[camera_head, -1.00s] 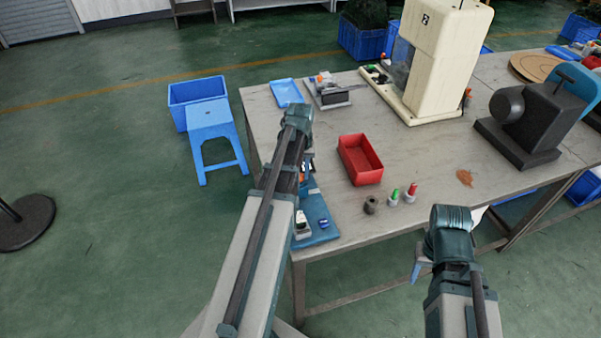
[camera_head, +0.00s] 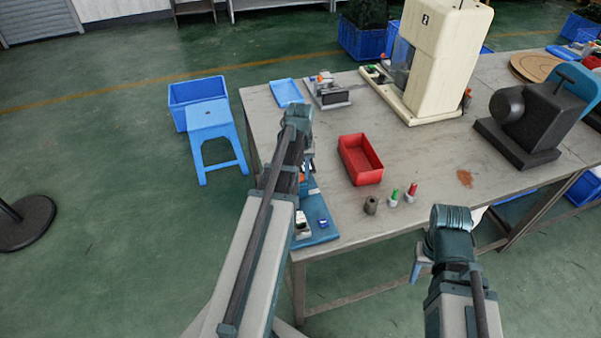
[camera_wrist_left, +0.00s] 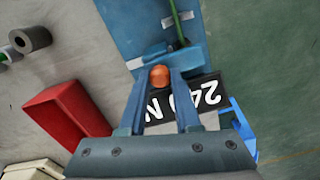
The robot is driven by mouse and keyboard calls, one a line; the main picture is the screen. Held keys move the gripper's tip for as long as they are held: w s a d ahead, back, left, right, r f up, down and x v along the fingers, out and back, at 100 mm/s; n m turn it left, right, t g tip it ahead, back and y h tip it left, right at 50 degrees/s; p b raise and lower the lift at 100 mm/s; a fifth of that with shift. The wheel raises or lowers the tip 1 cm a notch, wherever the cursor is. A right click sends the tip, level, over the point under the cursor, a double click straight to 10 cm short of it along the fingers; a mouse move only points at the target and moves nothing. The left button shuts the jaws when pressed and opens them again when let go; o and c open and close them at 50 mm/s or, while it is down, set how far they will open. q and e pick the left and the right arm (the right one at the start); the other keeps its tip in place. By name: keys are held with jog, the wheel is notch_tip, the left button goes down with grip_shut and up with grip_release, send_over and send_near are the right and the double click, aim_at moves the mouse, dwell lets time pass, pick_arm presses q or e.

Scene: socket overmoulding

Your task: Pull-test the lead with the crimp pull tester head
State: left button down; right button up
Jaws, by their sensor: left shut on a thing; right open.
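The pull tester has a blue base (camera_head: 318,232) at the table's near left edge, partly hidden behind my left arm. In the left wrist view its blue plate (camera_wrist_left: 125,22) carries a dark display (camera_wrist_left: 205,95) with white characters that appear upside down and read about 240 N, partly covered. A green lead (camera_wrist_left: 174,12) runs to the blue head block (camera_wrist_left: 180,58). My left gripper (camera_wrist_left: 159,84) is shut on an orange knob (camera_wrist_left: 159,74) beside that block. My right gripper (camera_head: 419,268) is open and empty in front of the table edge, partly hidden by its own wrist.
A red bin (camera_head: 360,160), a grey spool (camera_head: 371,205) and green-topped (camera_head: 394,197) and red-topped (camera_head: 411,193) pieces stand right of the tester. A cream machine (camera_head: 435,60) and a dark machine (camera_head: 535,120) stand further back. A blue stool (camera_head: 210,120) is left of the table.

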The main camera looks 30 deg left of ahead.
pick_arm(q)
jog(key=w+d, duration=0.3)
jog(key=shift+w, duration=0.25)
jog(key=c, duration=0.6)
grip_release()
jog(key=shift+w+d, duration=0.1)
notch_tip(320, 180, up, 14)
jog(key=p, duration=1.4)
